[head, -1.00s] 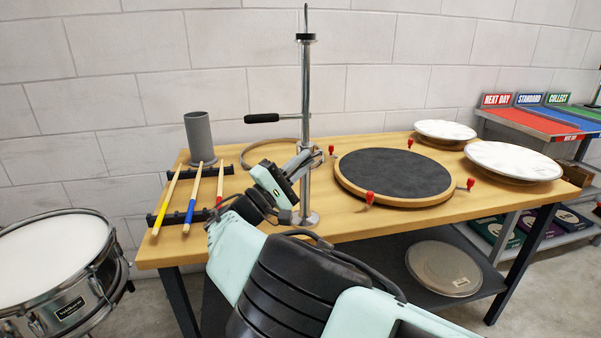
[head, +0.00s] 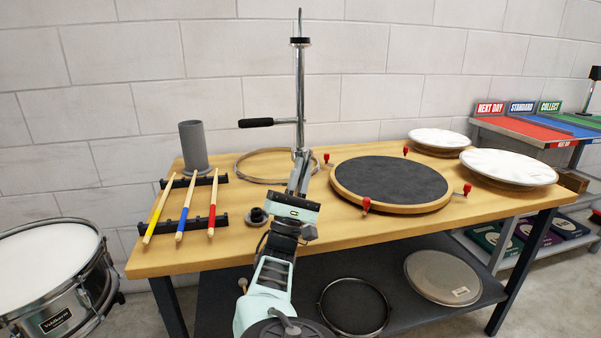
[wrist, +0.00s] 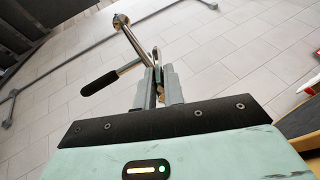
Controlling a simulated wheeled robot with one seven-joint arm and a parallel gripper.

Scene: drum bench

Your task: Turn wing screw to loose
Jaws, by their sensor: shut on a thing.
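A chrome post (head: 300,85) with a black collar near its top stands upright on the bench. A side lever with a black grip (head: 256,122) sticks out to the left; the grip also shows in the wrist view (wrist: 99,83). My gripper (head: 303,163) is at the lower part of the post, fingers pointing up along it. In the wrist view my gripper (wrist: 158,78) is shut on a small metal piece at the post, apparently the wing screw (wrist: 156,56); the fingers hide most of it. How far it is turned cannot be told.
A round dark practice pad (head: 390,181) with red clamps lies close on the right. Drumsticks (head: 187,208) on black racks and a grey cup (head: 194,146) stand left. A thin hoop (head: 250,178) lies behind. A snare drum (head: 50,270) stands off the bench's left end.

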